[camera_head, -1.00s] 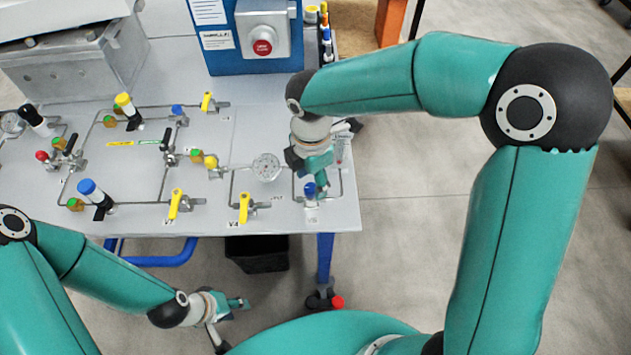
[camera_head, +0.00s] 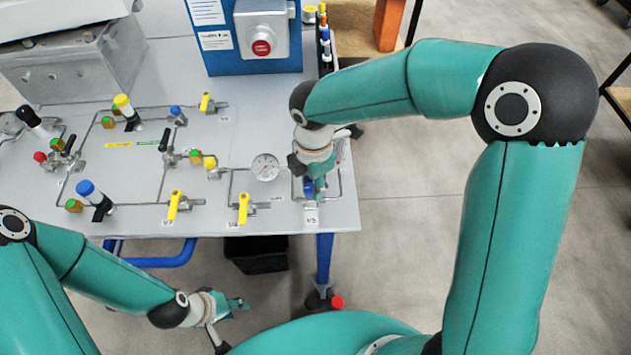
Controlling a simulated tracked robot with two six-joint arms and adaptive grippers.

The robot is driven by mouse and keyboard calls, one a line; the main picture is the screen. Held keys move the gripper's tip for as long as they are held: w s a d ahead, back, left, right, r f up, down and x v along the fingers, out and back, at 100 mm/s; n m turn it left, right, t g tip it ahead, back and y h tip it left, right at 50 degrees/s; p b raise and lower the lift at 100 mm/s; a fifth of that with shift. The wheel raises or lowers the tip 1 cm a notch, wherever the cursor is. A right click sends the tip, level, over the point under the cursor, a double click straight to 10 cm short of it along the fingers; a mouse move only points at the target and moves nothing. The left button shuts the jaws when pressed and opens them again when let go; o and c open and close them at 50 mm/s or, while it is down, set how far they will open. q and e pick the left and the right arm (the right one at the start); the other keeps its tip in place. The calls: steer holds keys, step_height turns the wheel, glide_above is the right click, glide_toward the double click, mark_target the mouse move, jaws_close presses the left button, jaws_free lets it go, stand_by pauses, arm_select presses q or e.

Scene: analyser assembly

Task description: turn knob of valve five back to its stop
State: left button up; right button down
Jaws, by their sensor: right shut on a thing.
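The blue knob of valve five (camera_head: 309,188) stands on the piping at the right end of the panel table, above a small white label (camera_head: 312,212). My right gripper (camera_head: 312,184) reaches down on it from above and is shut on the knob. The fingers hide much of the knob, so its turn angle cannot be read. My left gripper (camera_head: 240,304) is in front of the table, away from the panel, and looks empty. Its fingers are too small to tell whether they are open.
A round gauge (camera_head: 265,167) and a yellow-handled valve (camera_head: 243,207) stand left of valve five. A blue cabinet with a red button (camera_head: 261,47) is at the back. The table's front edge (camera_head: 200,236) runs just below the valves.

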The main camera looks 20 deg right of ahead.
steer(key=shift+s+a+f, duration=0.1)
steer(key=shift+s+a, duration=0.05)
steer(key=shift+s, duration=0.05)
steer(key=shift+a+f+m+b, duration=0.15)
steer(key=shift+m+b, duration=0.2)
steer(key=shift+m, duration=0.35)
steer(key=m+b, duration=0.1)
steer(key=m, duration=0.2)
steer(key=shift+s, duration=0.1)
steer(key=m+b, duration=0.1)
steer(key=m, duration=0.2)
steer(key=shift+m+b, duration=0.3)
steer(key=shift+m, duration=0.1)
steer(key=m+b, duration=0.1)
steer(key=m, duration=0.4)
steer(key=shift+a+b, duration=0.1)
steer(key=shift+b, duration=0.25)
steer(key=shift+m+b, duration=0.5)
steer(key=shift+m, duration=1.6)
steer(key=shift+r, duration=0.2)
